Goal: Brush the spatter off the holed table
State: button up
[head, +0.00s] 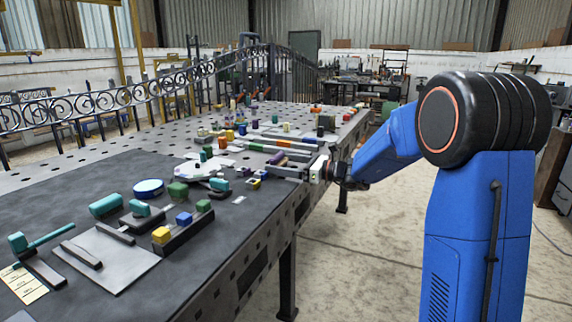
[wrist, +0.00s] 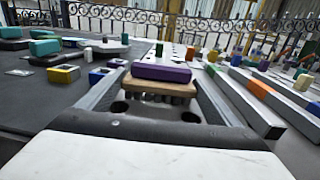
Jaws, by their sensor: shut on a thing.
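My gripper (head: 290,171) reaches in from the right over the holed table (head: 132,143). In the wrist view its two long grey fingers (wrist: 160,84) are shut on a brush with a purple top (wrist: 161,72), a pale wooden body and dark bristles. The purple part also shows in the head view (head: 283,161). The brush is low over the tabletop; I cannot tell if its bristles touch. The table is grey, with rows of round holes. I cannot make out spatter in either view; the gripper hides some of the top.
A dark mat (head: 75,190) covers the near left, with a grey plate (head: 108,262), a teal hammer (head: 42,241) and several coloured blocks. Long bars with coloured pieces (wrist: 258,92) lie right of the gripper. A scroll gate (head: 130,97) stands behind.

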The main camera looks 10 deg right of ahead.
jog(key=shift+w+a+r, duration=0.1)
jog(key=shift+a+r, duration=0.05)
jog(key=shift+s+d, duration=0.25)
jog(key=shift+d, duration=0.05)
jog(key=shift+s+f+v, duration=0.1)
jog(key=shift+v, duration=2.15)
jog(key=shift+s+f+v, duration=0.1)
jog(key=shift+s+v, duration=0.05)
jog(key=shift+v, duration=2.1)
jog(key=shift+a+r, duration=0.15)
jog(key=shift+r, duration=2.9)
notch_tip(320, 180, up, 3)
